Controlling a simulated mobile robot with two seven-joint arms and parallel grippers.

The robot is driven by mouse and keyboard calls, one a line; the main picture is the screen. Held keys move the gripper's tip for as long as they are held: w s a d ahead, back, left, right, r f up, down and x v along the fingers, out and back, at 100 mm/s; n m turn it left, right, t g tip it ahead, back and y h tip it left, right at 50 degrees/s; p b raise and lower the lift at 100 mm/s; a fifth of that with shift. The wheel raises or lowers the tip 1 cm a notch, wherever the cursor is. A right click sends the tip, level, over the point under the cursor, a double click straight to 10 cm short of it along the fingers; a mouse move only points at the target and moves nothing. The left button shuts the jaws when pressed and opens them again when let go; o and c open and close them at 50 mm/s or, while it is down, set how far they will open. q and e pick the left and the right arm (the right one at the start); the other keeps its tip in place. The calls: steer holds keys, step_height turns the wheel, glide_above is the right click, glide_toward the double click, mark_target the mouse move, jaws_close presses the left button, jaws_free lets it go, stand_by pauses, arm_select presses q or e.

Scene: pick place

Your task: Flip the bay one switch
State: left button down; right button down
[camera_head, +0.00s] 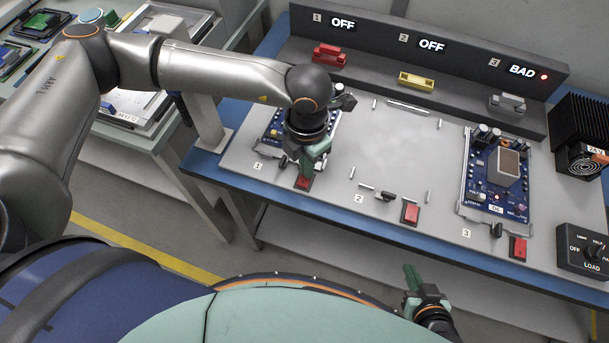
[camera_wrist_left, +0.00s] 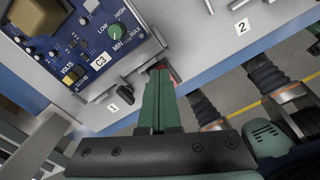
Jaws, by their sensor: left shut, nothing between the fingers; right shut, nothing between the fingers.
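The red bay one switch (camera_head: 304,183) sits at the front edge of the grey bench panel, just right of the label 1. In the left wrist view only part of the red switch (camera_wrist_left: 172,73) shows past the fingertips. My left gripper (camera_head: 307,170) is shut and empty, pointing down at the switch; I cannot tell whether it touches. Its green fingers (camera_wrist_left: 159,95) also show in the left wrist view. A black lever (camera_wrist_left: 126,92) stands beside the switch. The bay one display (camera_head: 343,23) reads OFF. My right gripper (camera_head: 413,280) is shut and empty, in front of the bench.
A blue circuit board (camera_wrist_left: 85,35) lies in bay one, partly hidden by my left arm. Bay two has no board and a red switch (camera_head: 410,213). Bay three holds a board (camera_head: 488,192), with a red switch (camera_head: 518,248); its display (camera_head: 522,70) reads BAD.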

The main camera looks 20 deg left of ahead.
arm_select(q)
steer(key=shift+r+p, duration=1.85)
steer(key=shift+r, duration=1.6)
steer(key=shift+s, duration=0.1)
